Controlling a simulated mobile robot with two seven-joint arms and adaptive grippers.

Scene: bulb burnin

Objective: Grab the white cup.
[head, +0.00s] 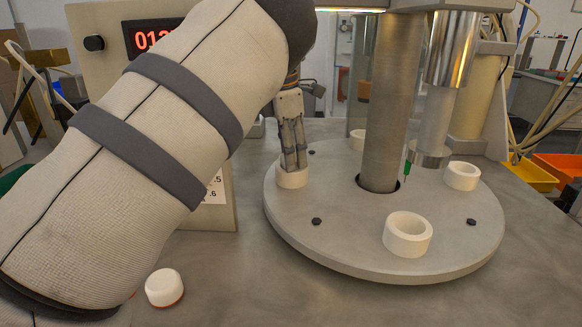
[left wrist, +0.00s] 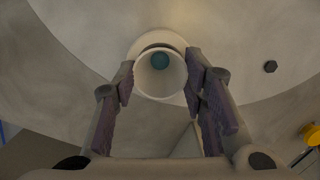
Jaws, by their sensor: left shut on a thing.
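My left gripper (head: 293,160) points down over a white ring (head: 292,178) at the left side of the round grey plate (head: 340,240). In the left wrist view its two fingers (left wrist: 161,78) are closed on opposite sides of a white cup (left wrist: 146,84), seen from above. A round teal thing (left wrist: 161,61) shows inside the cup. A paler rim (left wrist: 153,37) shows behind the cup on the plate. In the head view the fingers hide most of the cup, and I cannot tell whether it is lifted. My right gripper is not in view.
More white rings stand on the plate at front right (head: 407,236), right (head: 462,176) and back. A thick metal column (head: 390,110) rises from its middle. A white cap with a red base (head: 164,288) lies on the table at front left. A panel with a red display (head: 150,38) stands behind my arm.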

